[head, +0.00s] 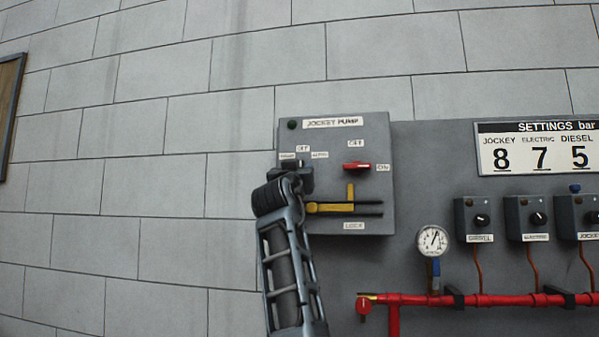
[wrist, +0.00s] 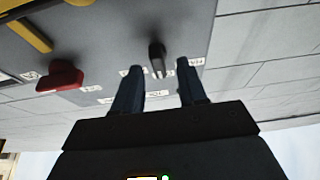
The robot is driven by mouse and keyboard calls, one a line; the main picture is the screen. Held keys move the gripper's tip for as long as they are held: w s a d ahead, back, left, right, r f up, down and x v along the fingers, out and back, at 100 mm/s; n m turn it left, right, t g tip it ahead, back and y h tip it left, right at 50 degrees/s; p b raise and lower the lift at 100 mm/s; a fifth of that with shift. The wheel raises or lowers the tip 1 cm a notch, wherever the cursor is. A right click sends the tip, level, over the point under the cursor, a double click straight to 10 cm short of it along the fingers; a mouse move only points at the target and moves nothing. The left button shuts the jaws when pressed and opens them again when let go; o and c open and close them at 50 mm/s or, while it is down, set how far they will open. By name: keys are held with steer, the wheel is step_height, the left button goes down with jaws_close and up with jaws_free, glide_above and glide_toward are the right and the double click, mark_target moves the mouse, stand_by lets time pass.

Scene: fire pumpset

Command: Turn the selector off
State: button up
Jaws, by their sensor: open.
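The grey jockey pump box (head: 374,215) is on the wall in the middle of the head view. Its black selector knob (wrist: 156,52) shows in the wrist view, with small white labels around it; the one reading OFF (head: 303,148) is above it in the head view. I cannot tell firmly which label the knob points to. My gripper (wrist: 160,67) is open, its two dark fingers on either side of the knob's line and seemingly a little short of it. In the head view my gripper (head: 300,177) hides most of the selector.
A red switch (head: 356,166), its handle towards ON, sits right of the selector. A yellow lever (head: 330,208) is just below my gripper. A gauge (head: 432,242), smaller control boxes (head: 473,219) and a red pipe (head: 420,299) lie to the right.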

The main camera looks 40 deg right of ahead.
steer(key=b+v, duration=0.1)
steer(key=v, duration=0.4)
steer(key=shift+s+a+f, duration=0.1)
steer(key=shift+s+a, duration=0.1)
stand_by(0.3)
